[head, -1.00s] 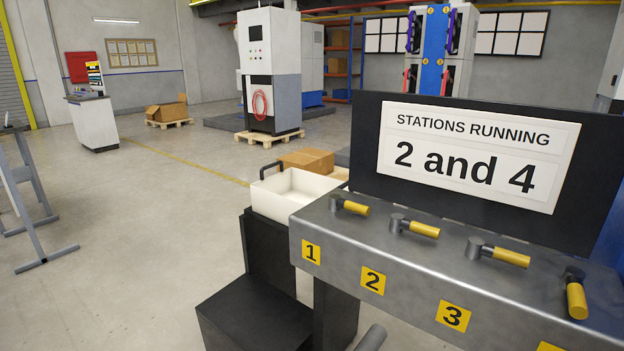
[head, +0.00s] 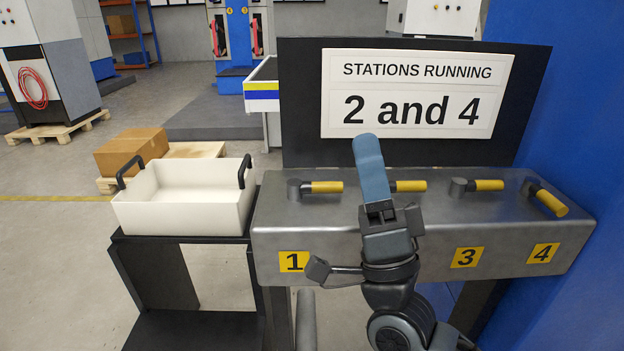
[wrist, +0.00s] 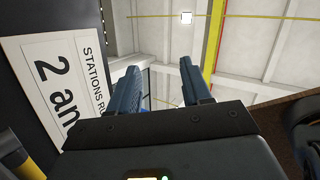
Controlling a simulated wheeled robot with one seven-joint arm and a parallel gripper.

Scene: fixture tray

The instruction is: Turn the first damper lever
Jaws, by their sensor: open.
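A metal box (head: 350,226) carries a row of levers with yellow grips. Lever 1 (head: 325,187), lever 2 (head: 408,186) and lever 3 (head: 488,185) point right. Lever 4 (head: 550,202) slants toward the front right. Yellow plates 1, 3 and 4 show on the front; my arm covers plate 2 and part of lever 2. My gripper (head: 368,150) points up in front of the box, between levers 1 and 2 in the picture. In the wrist view its fingers (wrist: 160,78) are apart with nothing between them.
A sign (head: 416,95) reading "STATIONS RUNNING 2 and 4" is on a black panel (head: 300,120) behind the levers. A white bin (head: 180,213) with black handles stands on a black stand at left. A blue wall (head: 585,130) closes off the right. Open floor lies at far left.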

